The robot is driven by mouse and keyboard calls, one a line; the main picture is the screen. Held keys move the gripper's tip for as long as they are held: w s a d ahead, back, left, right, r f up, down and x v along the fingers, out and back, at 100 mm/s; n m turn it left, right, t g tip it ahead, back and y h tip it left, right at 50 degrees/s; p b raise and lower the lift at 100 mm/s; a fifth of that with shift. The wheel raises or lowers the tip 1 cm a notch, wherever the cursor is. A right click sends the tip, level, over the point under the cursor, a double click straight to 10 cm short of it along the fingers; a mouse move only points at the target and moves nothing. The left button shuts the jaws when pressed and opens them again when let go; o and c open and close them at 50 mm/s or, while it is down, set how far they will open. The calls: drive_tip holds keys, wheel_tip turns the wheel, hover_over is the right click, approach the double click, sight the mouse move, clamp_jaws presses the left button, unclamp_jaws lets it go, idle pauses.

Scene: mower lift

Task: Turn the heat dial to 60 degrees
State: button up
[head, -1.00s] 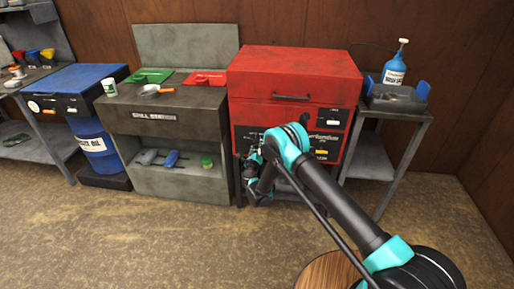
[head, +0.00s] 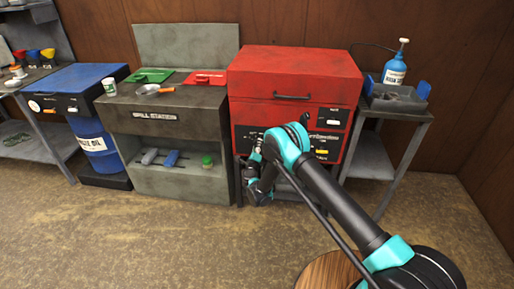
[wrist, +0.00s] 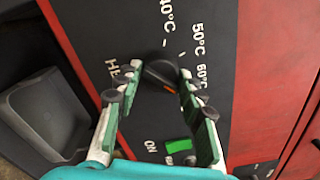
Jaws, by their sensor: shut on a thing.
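The heat dial (wrist: 158,72) is a round black knob on the black control panel (wrist: 113,24), seen in the wrist view. An orange mark on it lies toward the lower right. White labels for 40, 50 and 60 °C run around its upper right side; 60 °C (wrist: 202,77) is just right of the right finger. My gripper (wrist: 158,78) has its green-padded fingertips on both sides of the dial, shut on it. The fingers hide part of the dial's rim. In the head view my arm covers the dial on the red heater (head: 293,65).
A green switch (wrist: 178,146) marked ON sits below the dial, close to the right finger. A grey tray-like part (wrist: 40,120) is at the left in the wrist view. The grill station (head: 155,116) stands left of the heater, a side table with a blue bottle (head: 395,72) right.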

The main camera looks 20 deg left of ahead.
drive_tip(key=n, duration=0.4)
drive_tip(key=shift+n, duration=0.4)
idle(0.4)
drive_tip(key=o, duration=1.2)
drive_tip(key=shift+c, duration=0.2)
